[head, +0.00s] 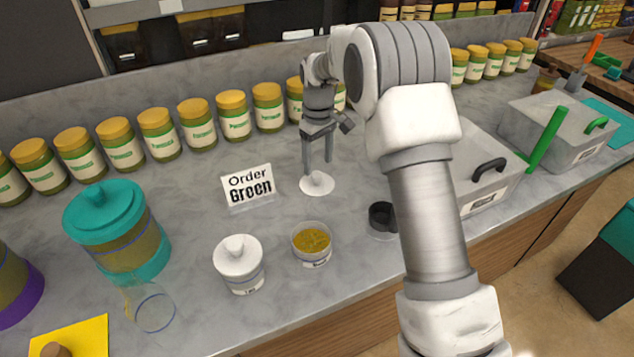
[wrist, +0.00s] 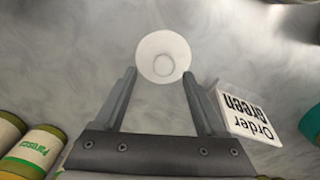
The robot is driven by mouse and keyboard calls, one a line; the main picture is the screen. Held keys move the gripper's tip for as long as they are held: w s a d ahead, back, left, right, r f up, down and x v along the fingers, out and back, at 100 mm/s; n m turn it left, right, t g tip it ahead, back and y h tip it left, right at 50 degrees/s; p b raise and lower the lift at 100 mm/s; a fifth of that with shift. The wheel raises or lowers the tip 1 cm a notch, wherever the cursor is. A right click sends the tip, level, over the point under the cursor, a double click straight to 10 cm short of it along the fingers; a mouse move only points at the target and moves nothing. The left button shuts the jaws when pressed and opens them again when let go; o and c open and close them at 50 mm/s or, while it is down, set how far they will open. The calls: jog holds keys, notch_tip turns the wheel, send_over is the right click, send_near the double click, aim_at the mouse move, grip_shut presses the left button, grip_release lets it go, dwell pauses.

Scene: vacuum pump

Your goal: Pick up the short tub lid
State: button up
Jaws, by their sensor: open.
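A round white lid with a knob (head: 317,184) lies flat on the counter, right of the order sign. It also shows in the wrist view (wrist: 163,57), ahead of and between my fingertips. My gripper (head: 319,170) is open and points down at the lid, its two fingers spread to either side of the knob. In the head view the fingertips are close to the lid; I cannot tell whether they touch it. An open short tub of yellow-brown contents (head: 311,243) stands nearer the front. A white tub with its lid on (head: 239,264) stands left of it.
The sign reading "Order Green" (head: 248,187) stands close on the left. A row of yellow-lidded jars (head: 198,123) lines the back. A teal canister (head: 113,230) stands at left, a small black cup (head: 382,219) at right. Metal bins (head: 484,190) stand further right.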

aim_at(316, 174)
jog(key=f, duration=0.5)
jog(key=shift+s+a, duration=0.15)
jog(key=shift+a, duration=0.05)
grip_shut()
